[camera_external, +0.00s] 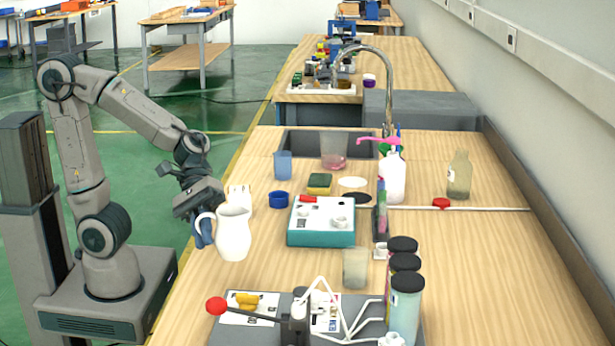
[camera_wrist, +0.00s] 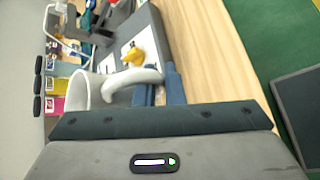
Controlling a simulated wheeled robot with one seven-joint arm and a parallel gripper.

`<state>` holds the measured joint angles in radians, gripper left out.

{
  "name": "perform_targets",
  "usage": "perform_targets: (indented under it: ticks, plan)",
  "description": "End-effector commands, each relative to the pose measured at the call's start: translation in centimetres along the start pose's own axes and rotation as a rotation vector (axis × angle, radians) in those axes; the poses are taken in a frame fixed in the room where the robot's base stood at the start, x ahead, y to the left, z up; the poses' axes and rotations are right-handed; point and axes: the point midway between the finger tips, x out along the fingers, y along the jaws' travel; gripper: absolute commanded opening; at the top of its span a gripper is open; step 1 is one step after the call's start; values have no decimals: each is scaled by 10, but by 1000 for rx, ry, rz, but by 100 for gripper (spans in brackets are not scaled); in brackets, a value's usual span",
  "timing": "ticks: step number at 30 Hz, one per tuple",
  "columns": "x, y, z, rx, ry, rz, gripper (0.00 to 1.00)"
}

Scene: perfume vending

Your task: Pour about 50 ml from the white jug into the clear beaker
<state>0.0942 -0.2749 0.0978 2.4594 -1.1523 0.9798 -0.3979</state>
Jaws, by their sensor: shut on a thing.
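The white jug (camera_external: 234,236) is upright at the left side of the near table. My gripper (camera_external: 205,232) is shut on its handle from the left. I cannot tell whether the jug's base touches the table. In the wrist view the jug (camera_wrist: 84,92) shows its open mouth and curved handle, with the blue fingers of my gripper (camera_wrist: 158,90) at the handle. The clear beaker (camera_external: 356,268) stands on the table to the right of the jug and nearer the camera, apart from it. The jug's contents are hidden.
A teal-sided device (camera_external: 321,222) stands between jug and bottles. Dark-lidded bottles (camera_external: 405,305) stand right of the beaker. A grey station (camera_external: 255,332) with a red-knobbed lever (camera_external: 216,306) is in front. A blue cup (camera_external: 283,164) and sink (camera_external: 300,142) lie behind.

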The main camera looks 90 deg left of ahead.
Motion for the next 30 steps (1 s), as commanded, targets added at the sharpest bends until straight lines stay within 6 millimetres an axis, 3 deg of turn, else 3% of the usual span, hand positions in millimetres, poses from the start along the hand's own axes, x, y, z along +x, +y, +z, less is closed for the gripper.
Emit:
perform_targets:
  ticks: [1, 6, 15, 21, 30]
  plan:
    - [13, 6, -12, -24, 27, 28, 0]
    - [43, 38, -36, -119, 129, 134, 0]
    - [84, 88, -60, -264, 284, 293, 0]
    - [96, 106, -64, -316, 342, 349, 0]
    - [100, 112, -64, -334, 360, 367, 0]
